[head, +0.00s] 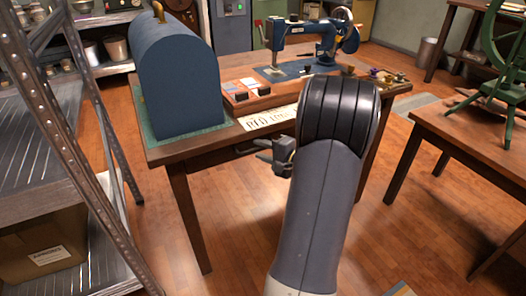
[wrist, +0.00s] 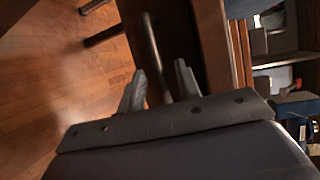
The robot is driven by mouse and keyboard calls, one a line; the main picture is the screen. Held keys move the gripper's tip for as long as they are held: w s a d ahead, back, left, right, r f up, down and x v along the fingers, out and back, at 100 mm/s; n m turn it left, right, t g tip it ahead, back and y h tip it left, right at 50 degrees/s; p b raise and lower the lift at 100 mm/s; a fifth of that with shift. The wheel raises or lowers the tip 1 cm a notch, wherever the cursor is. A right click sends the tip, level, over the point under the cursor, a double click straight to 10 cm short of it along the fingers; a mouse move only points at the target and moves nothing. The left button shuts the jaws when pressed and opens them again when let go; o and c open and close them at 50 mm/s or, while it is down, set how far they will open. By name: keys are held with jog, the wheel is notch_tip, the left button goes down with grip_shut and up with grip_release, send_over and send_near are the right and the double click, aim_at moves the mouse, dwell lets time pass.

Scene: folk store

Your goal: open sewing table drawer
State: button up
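The sewing table (head: 190,153) is a brown wooden table bearing a blue sewing machine (head: 315,42). Its drawer front lies under the tabletop's near edge, mostly hidden by my arm in the head view. In the wrist view a grey bar handle (wrist: 153,50) runs in front of the dark wooden drawer front (wrist: 185,30). My gripper (head: 264,152) is at the drawer's height, close to the table's near side. In the wrist view my gripper (wrist: 161,72) is open, with a finger on each side of the handle and visible gaps. Whether the drawer is pulled out cannot be told.
A blue domed case (head: 180,75) stands on the table's left. A metal shelf (head: 75,130) with a cardboard box (head: 40,245) is close on the left. Another wooden table (head: 470,130) is on the right. Wooden floor (head: 405,225) is clear between the tables.

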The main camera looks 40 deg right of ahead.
grip_shut()
dwell(0.6)
